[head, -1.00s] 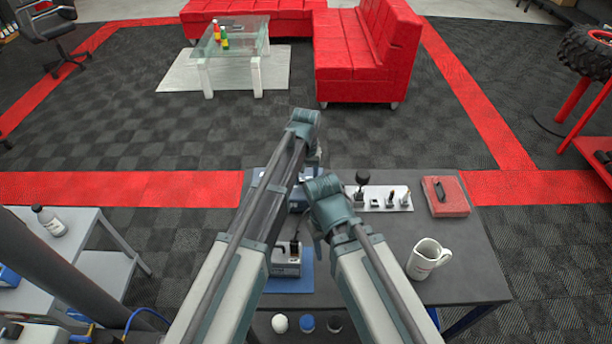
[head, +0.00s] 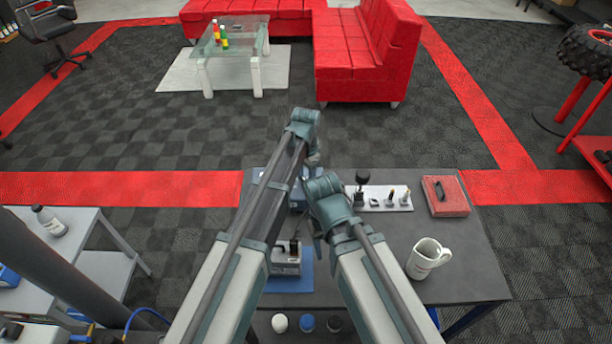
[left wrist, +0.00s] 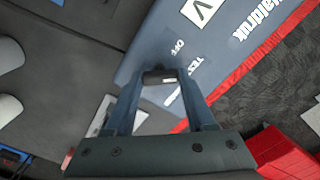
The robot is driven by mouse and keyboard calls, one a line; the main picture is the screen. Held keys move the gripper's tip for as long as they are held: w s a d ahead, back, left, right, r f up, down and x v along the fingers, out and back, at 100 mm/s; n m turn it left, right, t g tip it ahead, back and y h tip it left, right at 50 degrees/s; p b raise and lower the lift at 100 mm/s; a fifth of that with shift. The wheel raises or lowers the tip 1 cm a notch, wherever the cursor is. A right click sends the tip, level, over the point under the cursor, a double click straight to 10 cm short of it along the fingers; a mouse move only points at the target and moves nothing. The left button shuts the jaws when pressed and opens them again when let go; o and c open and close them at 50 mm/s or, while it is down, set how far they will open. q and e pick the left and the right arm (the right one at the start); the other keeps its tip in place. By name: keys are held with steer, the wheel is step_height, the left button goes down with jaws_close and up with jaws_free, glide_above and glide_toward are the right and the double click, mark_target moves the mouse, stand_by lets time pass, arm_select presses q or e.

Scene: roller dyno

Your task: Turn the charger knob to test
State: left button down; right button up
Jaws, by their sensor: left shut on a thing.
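The charger is a blue box (left wrist: 190,40) with white lettering, including OFF and TEST, in the left wrist view. In the head view its blue body (head: 300,196) is mostly hidden behind my arms. My left gripper (left wrist: 160,76) is shut on the small dark charger knob (left wrist: 158,74) on the charger's face near these labels. The fingers cover much of the knob, so I cannot tell exactly which label it points to. My right arm is bent over the table; its gripper is hidden in the head view.
A dark table carries a white panel with small plugs (head: 378,199), a red case (head: 446,197), a white mug (head: 427,258) and a grey device (head: 287,263) on a blue mat (head: 290,285). Several round knobs or caps line the front. Clear tabletop lies around the mug.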

mark_target(306, 180)
arm_select(q)
steer(key=shift+m, duration=0.4)
stand_by(0.3)
steer(key=shift+c, duration=1.2)
jaws_free()
steer(key=shift+a, duration=0.1)
steer(key=shift+r, duration=0.2)
step_height(306, 180, up, 13)
steer(key=p, duration=1.3)
steer(key=shift+w+f, duration=0.1)
steer(key=shift+f, duration=0.05)
